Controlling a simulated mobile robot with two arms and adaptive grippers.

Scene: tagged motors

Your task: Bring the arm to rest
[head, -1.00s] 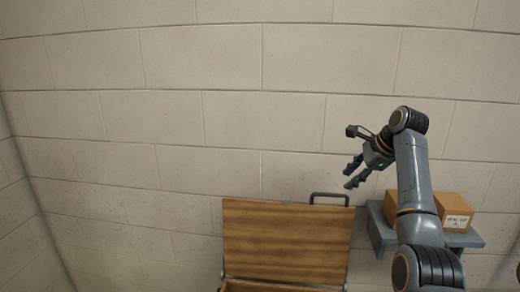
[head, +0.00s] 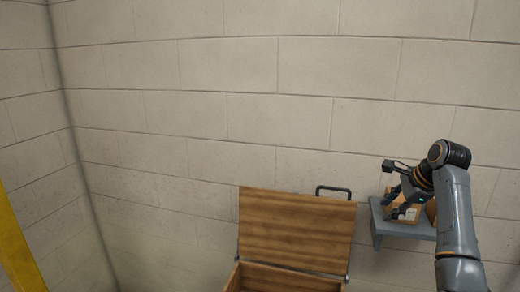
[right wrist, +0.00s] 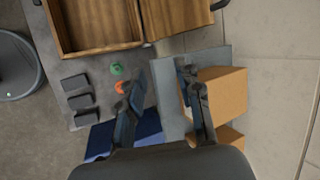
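My right gripper (head: 393,207) is at the right of the head view, in front of a cardboard box on the grey shelf. In the right wrist view the right gripper (right wrist: 161,78) has its two dark fingers spread apart with nothing between them. The bare shelf surface shows past the fingers. My right arm comes up from the lower right, bent at the elbow. My left gripper is in neither view.
An open wooden chest (head: 297,229) stands left of the grey shelf (head: 408,230). The right wrist view shows cardboard boxes (right wrist: 222,93), a green piece (right wrist: 117,69), an orange piece (right wrist: 120,87), several dark blocks (right wrist: 80,101), a blue mat (right wrist: 98,143) and a round grey bin (right wrist: 14,70).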

